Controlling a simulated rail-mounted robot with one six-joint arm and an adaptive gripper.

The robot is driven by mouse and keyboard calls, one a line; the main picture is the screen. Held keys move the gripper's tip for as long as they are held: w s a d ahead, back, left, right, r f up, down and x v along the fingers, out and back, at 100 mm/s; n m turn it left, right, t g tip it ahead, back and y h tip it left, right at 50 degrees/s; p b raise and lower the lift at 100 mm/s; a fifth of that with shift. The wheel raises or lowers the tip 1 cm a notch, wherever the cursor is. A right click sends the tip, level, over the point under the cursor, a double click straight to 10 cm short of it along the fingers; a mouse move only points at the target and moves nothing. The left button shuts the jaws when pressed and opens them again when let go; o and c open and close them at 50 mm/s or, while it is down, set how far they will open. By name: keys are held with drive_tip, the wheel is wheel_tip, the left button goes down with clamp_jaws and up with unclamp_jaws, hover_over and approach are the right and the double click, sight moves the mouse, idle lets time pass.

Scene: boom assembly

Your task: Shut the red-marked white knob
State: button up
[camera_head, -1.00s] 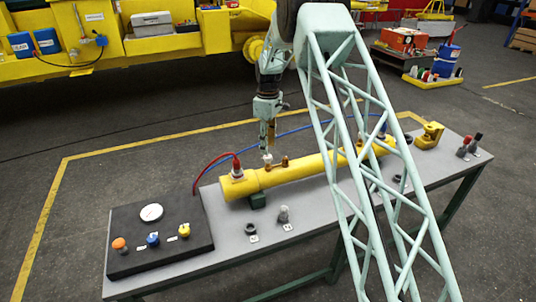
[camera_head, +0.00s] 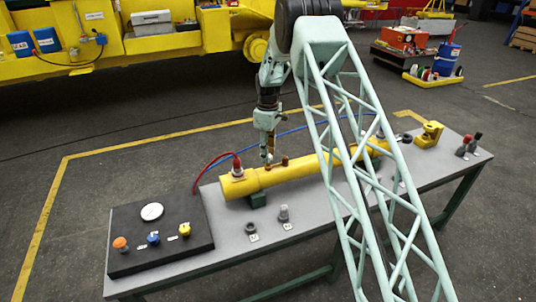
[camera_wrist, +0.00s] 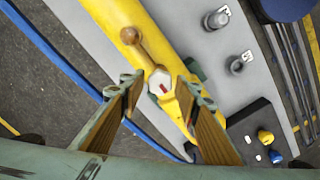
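The white knob (camera_wrist: 160,84) with a red mark on its face sits on the yellow cylinder (camera_wrist: 120,14). It lies between my gripper's fingertips in the wrist view. In the head view, my gripper (camera_head: 268,150) points down over the left part of the cylinder (camera_head: 300,170), and the knob is small and partly hidden at its tips. My gripper is open, with one finger on each side of the knob and visible space between. I cannot tell exactly how far the fingertips reach down beside it.
A brown ball-ended lever (camera_wrist: 130,36) is close by on the cylinder. A red hose fitting (camera_head: 237,166) is at its left end, and a blue hose (camera_wrist: 50,48) runs behind. A black panel (camera_head: 165,262) with a gauge and coloured knobs is at the bench's left. Loose fittings lie in front.

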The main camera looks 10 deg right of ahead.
drive_tip(key=c, duration=0.6)
drive_tip(key=shift+o, duration=0.2)
drive_tip(key=shift+m, duration=0.4)
drive_tip(key=m+b, duration=0.2)
drive_tip(key=m, duration=0.1)
drive_tip(key=m+b, duration=0.2)
drive_tip(key=m, duration=0.3)
drive_tip(key=m+b, duration=0.1)
drive_tip(key=m, duration=0.3)
drive_tip(key=shift+m+b, duration=0.5)
drive_tip(key=shift+m, duration=2.1)
